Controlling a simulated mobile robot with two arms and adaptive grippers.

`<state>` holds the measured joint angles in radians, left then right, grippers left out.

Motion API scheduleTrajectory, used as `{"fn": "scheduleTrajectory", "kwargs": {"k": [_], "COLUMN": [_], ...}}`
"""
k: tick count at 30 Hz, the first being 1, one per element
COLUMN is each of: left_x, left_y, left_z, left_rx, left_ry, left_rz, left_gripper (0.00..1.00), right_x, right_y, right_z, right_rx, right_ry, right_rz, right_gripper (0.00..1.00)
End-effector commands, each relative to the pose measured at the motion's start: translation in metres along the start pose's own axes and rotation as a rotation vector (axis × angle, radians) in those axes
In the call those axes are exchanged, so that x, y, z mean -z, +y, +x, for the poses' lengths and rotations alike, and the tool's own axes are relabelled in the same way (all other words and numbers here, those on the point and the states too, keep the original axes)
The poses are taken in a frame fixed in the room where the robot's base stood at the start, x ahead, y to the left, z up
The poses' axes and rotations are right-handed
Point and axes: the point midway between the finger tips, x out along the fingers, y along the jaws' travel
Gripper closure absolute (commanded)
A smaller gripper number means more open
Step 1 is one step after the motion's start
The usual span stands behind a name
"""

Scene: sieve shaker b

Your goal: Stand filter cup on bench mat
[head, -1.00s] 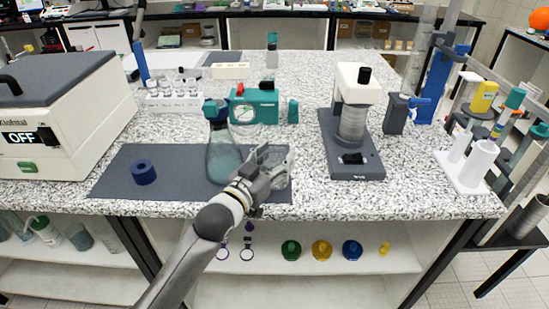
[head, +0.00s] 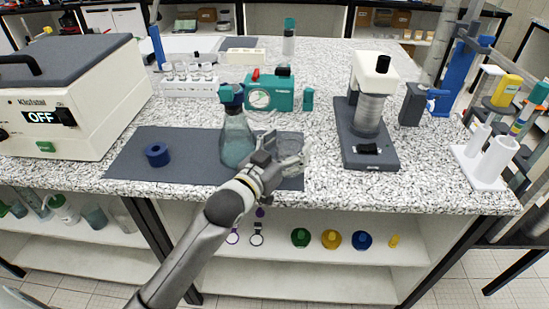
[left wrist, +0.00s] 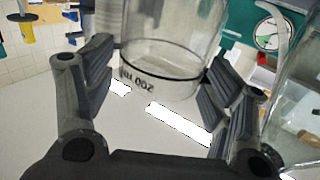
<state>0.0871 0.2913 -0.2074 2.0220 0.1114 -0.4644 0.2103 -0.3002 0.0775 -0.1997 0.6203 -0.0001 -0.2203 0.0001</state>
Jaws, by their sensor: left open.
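The filter cup (head: 291,145) is a clear, see-through cup at the right end of the dark grey bench mat (head: 185,145). In the left wrist view the clear cup (left wrist: 165,55) shows a dark ring line and an upside-down "200 ml" mark. My left gripper (head: 279,152) is open, with its fingers on either side of the cup. In the left wrist view the gripper (left wrist: 160,75) has both fingers spread, the cup between or just beyond them. Whether the cup's base touches the mat is hidden. My right gripper is not in view.
A conical flask (head: 238,140) with a teal top stands on the mat close left of the cup. A dark blue ring (head: 157,154) lies further left. Behind are a teal pump (head: 270,92) and a vial rack (head: 190,87). A grey stand device (head: 368,120) is to the right.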

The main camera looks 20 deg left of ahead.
Motion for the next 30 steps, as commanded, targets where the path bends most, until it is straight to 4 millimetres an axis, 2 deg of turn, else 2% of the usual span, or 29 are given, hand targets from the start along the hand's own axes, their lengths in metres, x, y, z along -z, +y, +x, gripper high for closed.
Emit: {"fn": "scheduleTrajectory", "kwargs": {"k": [9, 15, 21, 30], "left_x": [-0.003, -0.003, -0.001, 0.0], "left_y": [0.0, 0.0, 0.0, 0.0], "left_z": [-0.062, -0.095, -0.111, -0.114], "left_rx": [0.0, 0.001, 0.0, 0.001], "left_ry": [-0.004, -0.004, -0.003, -0.001], "left_rz": [0.0, -0.001, 0.0, 0.0], "left_gripper": [0.24, 0.24, 0.24, 0.24], "right_x": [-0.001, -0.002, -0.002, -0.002], "right_y": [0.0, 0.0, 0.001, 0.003], "right_z": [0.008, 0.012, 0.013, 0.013], "right_rx": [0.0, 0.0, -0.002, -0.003], "right_ry": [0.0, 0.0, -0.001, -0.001], "right_rz": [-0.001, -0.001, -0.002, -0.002], "right_gripper": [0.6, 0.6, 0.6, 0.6]}}
